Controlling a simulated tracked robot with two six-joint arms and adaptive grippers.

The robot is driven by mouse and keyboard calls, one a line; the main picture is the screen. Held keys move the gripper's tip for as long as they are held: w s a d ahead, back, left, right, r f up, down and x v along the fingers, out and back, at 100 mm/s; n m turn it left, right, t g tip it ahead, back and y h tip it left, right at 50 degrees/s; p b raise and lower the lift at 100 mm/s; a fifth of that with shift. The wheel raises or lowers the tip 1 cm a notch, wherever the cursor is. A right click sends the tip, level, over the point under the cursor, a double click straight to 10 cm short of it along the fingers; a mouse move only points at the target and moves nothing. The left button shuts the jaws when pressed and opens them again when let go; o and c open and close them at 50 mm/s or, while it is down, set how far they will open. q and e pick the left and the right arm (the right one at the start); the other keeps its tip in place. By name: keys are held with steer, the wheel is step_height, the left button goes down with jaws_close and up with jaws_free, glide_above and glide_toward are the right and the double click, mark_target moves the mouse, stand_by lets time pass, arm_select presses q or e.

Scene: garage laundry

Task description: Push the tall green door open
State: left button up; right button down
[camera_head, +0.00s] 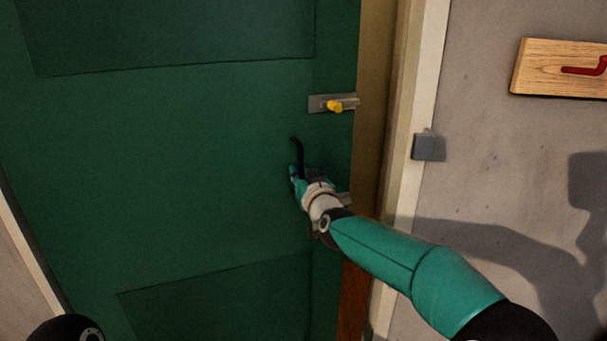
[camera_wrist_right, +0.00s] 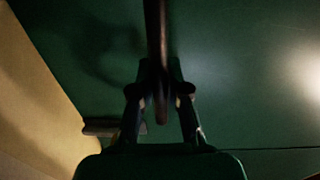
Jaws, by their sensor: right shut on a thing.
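The tall green door (camera_head: 180,150) fills the left and middle of the head view. A tan strip shows between its right edge and the pale frame, so it looks slightly ajar. A dark lever handle (camera_head: 297,152) stands out near that edge. My right gripper (camera_head: 299,179) is at the handle. In the right wrist view the handle (camera_wrist_right: 155,40) runs down between the two fingers of the gripper (camera_wrist_right: 161,103), which is shut on it. The fingertips' exact contact is dark. My left gripper is not in view.
A bolt with a yellow knob (camera_head: 335,105) sits on the door above the handle. A grey keeper block (camera_head: 428,147) is on the pale door frame (camera_head: 408,165). A wooden board with a red hook (camera_head: 540,70) hangs on the grey wall at right.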

steer(key=c, duration=1.1)
jaws_free()
steer(key=shift+c, duration=0.2)
steer(key=v, duration=1.2)
steer(key=shift+f, duration=0.15)
